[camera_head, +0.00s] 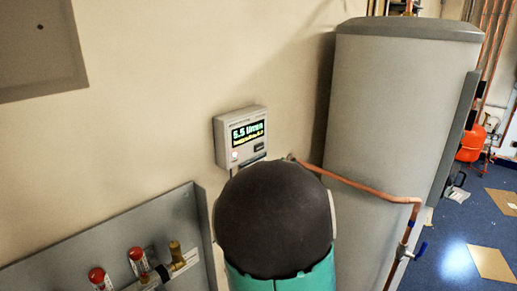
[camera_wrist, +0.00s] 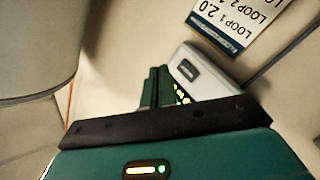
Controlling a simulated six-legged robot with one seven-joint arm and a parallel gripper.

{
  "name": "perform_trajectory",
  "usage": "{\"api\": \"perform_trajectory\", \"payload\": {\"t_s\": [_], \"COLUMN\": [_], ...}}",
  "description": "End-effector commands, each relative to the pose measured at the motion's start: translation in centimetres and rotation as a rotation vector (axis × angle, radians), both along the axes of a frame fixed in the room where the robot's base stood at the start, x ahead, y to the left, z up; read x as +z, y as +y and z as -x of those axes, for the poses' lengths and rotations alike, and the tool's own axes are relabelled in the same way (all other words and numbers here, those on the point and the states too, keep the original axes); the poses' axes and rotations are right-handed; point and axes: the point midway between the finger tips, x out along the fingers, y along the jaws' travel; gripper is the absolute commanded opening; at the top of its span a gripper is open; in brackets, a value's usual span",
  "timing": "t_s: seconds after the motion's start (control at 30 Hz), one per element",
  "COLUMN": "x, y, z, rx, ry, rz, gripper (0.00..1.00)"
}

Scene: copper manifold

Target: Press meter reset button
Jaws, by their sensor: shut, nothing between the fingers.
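The meter (camera_head: 240,138) is a small grey box on the beige wall, with a lit display reading about 5.5. A small pale round button (camera_head: 235,156) shows at the lower left of its face. In the wrist view the meter (camera_wrist: 195,72) appears tilted, its lit display partly covered by my fingers. My gripper (camera_wrist: 157,72) is shut and empty, its dark green fingers together beside and in front of the meter face. I cannot tell whether they touch it. The button is not visible in the wrist view. In the head view my arm hides most of my gripper.
A large grey tank (camera_head: 385,130) stands right of the meter, with a copper pipe (camera_head: 365,187) running toward it. A grey panel with red-capped valves (camera_head: 137,254) is at the lower left. A label reading LOOP (camera_wrist: 238,22) shows in the wrist view.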

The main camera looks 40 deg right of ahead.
Motion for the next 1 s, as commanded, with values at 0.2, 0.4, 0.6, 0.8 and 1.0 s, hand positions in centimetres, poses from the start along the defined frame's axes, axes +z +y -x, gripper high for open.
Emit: {"api": "perform_trajectory", "payload": {"t_s": [0.2, 0.4, 0.6, 0.8, 1.0], "x": [0.8, 0.9, 0.9, 0.8, 0.8], "y": [-1.8, -1.7, -1.6, -1.4, -1.1], "z": [0.4, 0.4, -0.2, -2.3, -5.1], "rx": [-0.008, -0.007, -0.005, -0.004, -0.005], "ry": [-0.003, -0.005, -0.005, -0.004, -0.003], "rz": [0.123, 0.121, 0.121, 0.120, 0.120], "gripper": [0.00, 0.00, 0.00, 0.00, 0.00]}}
